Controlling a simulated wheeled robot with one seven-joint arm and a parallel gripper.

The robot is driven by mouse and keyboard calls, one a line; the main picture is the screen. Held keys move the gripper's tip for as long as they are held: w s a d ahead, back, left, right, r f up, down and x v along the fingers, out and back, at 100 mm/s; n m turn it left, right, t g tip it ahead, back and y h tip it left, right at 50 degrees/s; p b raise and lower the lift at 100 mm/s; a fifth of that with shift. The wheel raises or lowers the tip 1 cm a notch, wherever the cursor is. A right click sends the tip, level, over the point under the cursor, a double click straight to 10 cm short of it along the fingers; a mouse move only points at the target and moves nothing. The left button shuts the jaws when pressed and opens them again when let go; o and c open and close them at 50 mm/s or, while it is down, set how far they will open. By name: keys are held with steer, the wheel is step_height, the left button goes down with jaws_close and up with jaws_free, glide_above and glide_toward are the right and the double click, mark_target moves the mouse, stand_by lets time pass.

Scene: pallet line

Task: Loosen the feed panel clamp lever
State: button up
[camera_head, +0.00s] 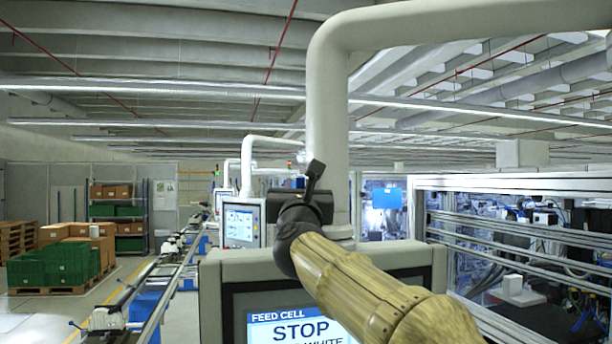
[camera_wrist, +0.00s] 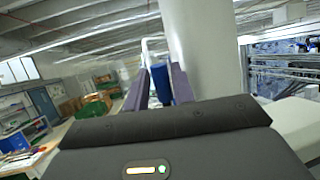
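The feed panel (camera_head: 214,295) stands in front of me; its screen (camera_head: 295,328) reads FEED CELL and STOP. My arm reaches up across the panel's right part. My gripper (camera_head: 315,172) is a small dark shape above the panel's top edge, in front of the thick grey pipe. In the wrist view my gripper's two purple-grey fingers (camera_wrist: 161,88) point away from me, with an upright blue piece (camera_wrist: 161,82) between them. It may be the clamp lever's handle. I cannot tell whether the fingers press on it. My gripper and arm hide the clamp in the head view.
A thick grey pipe (camera_head: 326,120) rises from the panel top and bends right, close behind my gripper. A metal-framed machine (camera_head: 520,187) stands to the right. A conveyor line (camera_head: 150,285) and green crates (camera_head: 55,265) are at the left. Open air lies left of the pipe.

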steer(key=shift+w+a+r, duration=0.1)
steer(key=shift+w, duration=0.1)
steer(key=shift+s, duration=0.15)
steer(key=shift+d, duration=0.2)
jaws_close()
steer(key=shift+d, duration=0.1)
steer(key=shift+b, duration=0.35)
